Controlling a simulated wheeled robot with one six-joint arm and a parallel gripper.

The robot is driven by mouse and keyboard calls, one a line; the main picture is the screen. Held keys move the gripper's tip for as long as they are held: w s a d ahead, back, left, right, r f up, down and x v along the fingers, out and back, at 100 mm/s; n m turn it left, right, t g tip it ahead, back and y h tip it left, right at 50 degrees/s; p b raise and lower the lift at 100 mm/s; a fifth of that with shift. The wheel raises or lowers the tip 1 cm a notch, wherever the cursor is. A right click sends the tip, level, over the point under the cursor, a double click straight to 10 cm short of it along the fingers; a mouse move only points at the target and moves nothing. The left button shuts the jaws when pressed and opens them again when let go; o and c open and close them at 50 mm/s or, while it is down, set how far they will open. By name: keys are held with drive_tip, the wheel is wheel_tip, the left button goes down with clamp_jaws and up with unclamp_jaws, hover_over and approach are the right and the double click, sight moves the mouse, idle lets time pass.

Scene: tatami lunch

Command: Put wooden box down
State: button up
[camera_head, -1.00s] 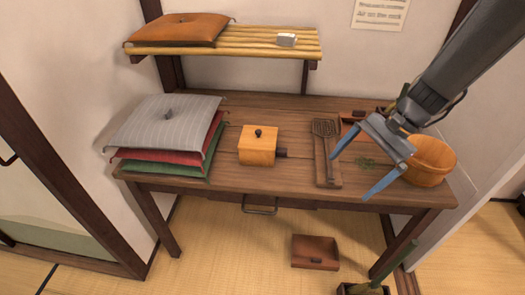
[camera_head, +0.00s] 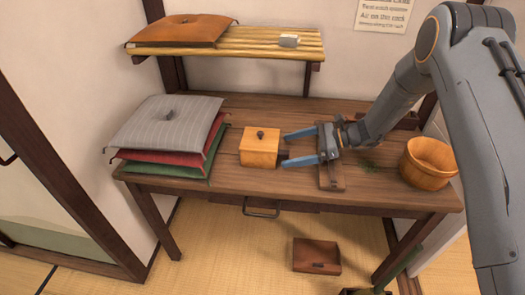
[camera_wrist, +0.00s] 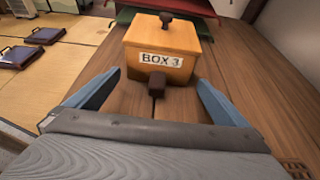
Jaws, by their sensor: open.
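The wooden box (camera_head: 259,148) stands upright on the wooden table (camera_head: 225,185), between the cushion stack and my gripper. It is light orange-brown with a dark knob on its lid. In the wrist view the box (camera_wrist: 158,50) shows a label reading "BOX 3" and a dark block-like handle (camera_wrist: 156,84) on its near side. My gripper (camera_head: 286,148) is open, low over the table to the right of the box. In the wrist view its blue fingers (camera_wrist: 157,93) spread to either side of the handle, which lies between them, with gaps on both sides.
Stacked grey, red and green cushions (camera_head: 165,124) sit left of the box. A dark board (camera_head: 332,180) lies under my gripper, and a wooden bowl (camera_head: 428,164) stands at the table's right. A slatted shelf (camera_head: 255,46) with an orange cushion (camera_head: 181,30) hangs above the back.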

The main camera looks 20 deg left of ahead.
sight(282, 152)
drive_tip(key=p+x, duration=0.1)
drive_tip(key=x, duration=0.4)
drive_tip(key=shift+s+p, duration=0.15)
drive_tip(key=shift+p, duration=0.2)
drive_tip(key=shift+d, duration=0.1)
drive_tip(key=c, duration=1.2)
